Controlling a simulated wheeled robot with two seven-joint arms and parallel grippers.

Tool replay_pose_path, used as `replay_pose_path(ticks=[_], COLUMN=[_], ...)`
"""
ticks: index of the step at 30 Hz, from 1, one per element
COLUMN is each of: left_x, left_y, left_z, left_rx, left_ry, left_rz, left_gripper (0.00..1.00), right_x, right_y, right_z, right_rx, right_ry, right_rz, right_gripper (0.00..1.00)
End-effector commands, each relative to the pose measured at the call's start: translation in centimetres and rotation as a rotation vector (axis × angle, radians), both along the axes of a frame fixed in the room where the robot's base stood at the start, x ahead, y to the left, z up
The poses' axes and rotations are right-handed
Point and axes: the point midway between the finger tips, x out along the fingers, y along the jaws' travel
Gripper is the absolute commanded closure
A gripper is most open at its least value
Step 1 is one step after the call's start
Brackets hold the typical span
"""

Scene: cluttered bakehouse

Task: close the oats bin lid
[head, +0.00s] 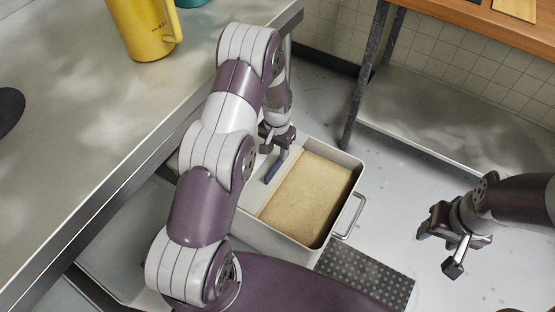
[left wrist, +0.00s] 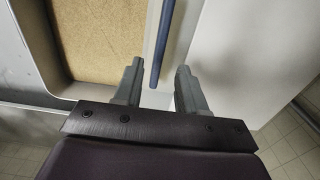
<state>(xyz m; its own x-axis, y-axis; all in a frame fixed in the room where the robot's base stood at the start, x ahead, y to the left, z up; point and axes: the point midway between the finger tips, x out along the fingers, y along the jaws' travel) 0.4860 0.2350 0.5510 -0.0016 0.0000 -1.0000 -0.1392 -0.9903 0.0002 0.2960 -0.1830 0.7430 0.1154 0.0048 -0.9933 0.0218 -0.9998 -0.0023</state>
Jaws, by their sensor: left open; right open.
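My left gripper (head: 277,146) is above the lid at the handle. In the left wrist view the handle (left wrist: 163,42) lies in line with the gap between the open fingers (left wrist: 158,88); contact cannot be told. The lid (left wrist: 235,50) and oats (left wrist: 103,35) lie either side. My right gripper (head: 450,244) is open and empty, right of the bin.
A steel counter (head: 95,110) with a yellow jug (head: 143,28) runs along the left. A metal handle (head: 351,216) sticks out from the bin's right side. A dark studded mat (head: 368,280) lies in front. A wooden-topped table with a steel shelf (head: 430,115) stands behind right.

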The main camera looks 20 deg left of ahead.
Motion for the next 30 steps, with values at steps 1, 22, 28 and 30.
replay_pose_path(ticks=[1,22,28,30], left_x=[0.0,0.0,0.0,0.0], left_y=[0.0,0.0,0.0,-0.1], left_z=[-1.9,-7.5,-7.5,-7.5], left_rx=[0.000,0.000,0.000,0.001], left_ry=[0.001,-0.004,-0.004,-0.003], left_rz=[0.000,0.001,0.001,0.000], left_gripper=[0.60,0.79,1.00,1.00], right_x=[0.0,0.0,0.0,0.0], right_y=[0.0,0.0,0.0,0.0], right_z=[-0.8,-2.1,-2.1,-2.1], right_rx=[0.000,0.000,0.000,0.000], right_ry=[0.000,-0.001,-0.001,-0.001], right_rz=[0.000,0.000,0.000,0.000], right_gripper=[0.47,0.47,0.47,0.47])
